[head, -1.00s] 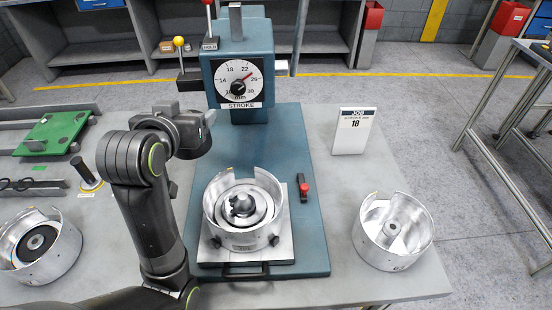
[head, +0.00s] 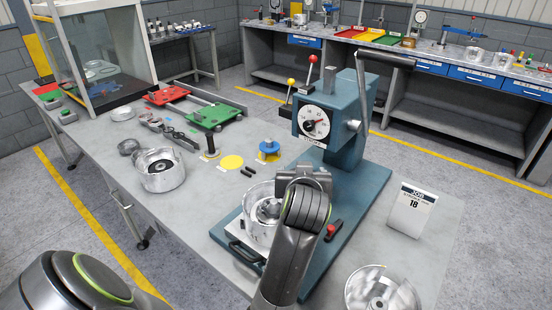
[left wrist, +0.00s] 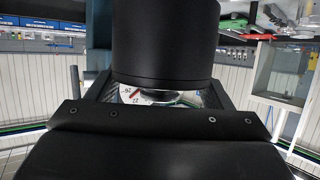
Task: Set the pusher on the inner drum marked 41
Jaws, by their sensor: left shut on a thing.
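My left gripper (head: 305,178) is in front of the blue press, over the right side of the drum (head: 258,228) seated on its plate. It is shut on a black cylinder (left wrist: 165,40), seen between the fingers in the left wrist view. I cannot tell whether this is the pusher. The held end is hidden by my wrist in the head view. Silver cut-away drums also stand at the left (head: 162,180) and at the front right (head: 352,290). No mark 41 is readable. My right gripper is not in view.
The press column (head: 345,125) carries a dial and levers. A blue knobbed disc (head: 268,147), a black-topped post (head: 210,146) and a yellow spot (head: 231,162) are left of it. A red-knobbed piece (head: 333,229) lies on the blue base.

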